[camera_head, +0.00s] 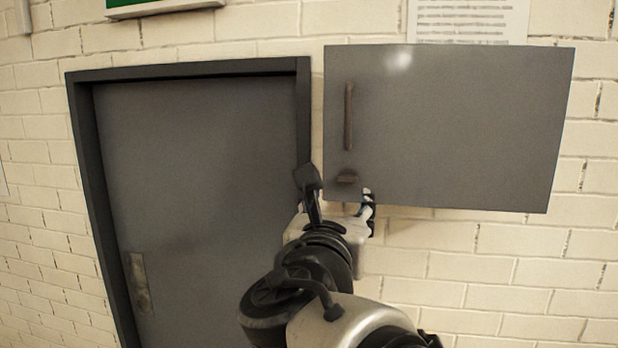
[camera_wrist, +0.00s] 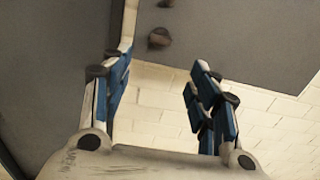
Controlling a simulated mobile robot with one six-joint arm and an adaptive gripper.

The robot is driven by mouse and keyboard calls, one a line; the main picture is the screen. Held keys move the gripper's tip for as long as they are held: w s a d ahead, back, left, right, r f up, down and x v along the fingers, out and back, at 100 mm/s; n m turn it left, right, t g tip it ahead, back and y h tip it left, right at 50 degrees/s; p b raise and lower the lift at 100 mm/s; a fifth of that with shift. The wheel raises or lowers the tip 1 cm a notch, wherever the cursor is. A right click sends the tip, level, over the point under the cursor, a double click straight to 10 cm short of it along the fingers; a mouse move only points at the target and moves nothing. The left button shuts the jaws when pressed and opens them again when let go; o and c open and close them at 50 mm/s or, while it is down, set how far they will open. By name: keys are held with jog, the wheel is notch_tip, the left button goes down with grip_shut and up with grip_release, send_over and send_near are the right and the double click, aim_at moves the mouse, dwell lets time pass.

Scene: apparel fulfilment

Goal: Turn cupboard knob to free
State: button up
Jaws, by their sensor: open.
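The grey wall cupboard (camera_head: 460,130) hangs at the right in the head view, its door shut. Its small brown knob (camera_head: 347,179) is near the lower left corner of the door, below a vertical bar handle (camera_head: 348,116). The knob also shows in the wrist view (camera_wrist: 159,38), ahead of the fingers and roughly between their lines. My gripper (camera_head: 338,192) is at the cupboard's lower left corner, just below the knob. In the wrist view my gripper (camera_wrist: 160,82) is open, with nothing between its blue-padded fingers. It appears apart from the knob.
A grey door (camera_head: 200,170) in a dark frame (camera_head: 85,170) stands left of the cupboard, with a worn plate (camera_head: 139,283) on it. A paper notice (camera_head: 468,20) is above the cupboard. The brick wall (camera_head: 500,265) below the cupboard is clear.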

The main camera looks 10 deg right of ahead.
aim_at(346, 182)
jog(key=p+x, duration=0.2)
jog(key=x, duration=1.2)
jog(key=shift+s, duration=0.1)
jog(key=c, duration=1.1)
jog(key=shift+o, duration=0.2)
jog(key=shift+f, duration=0.1)
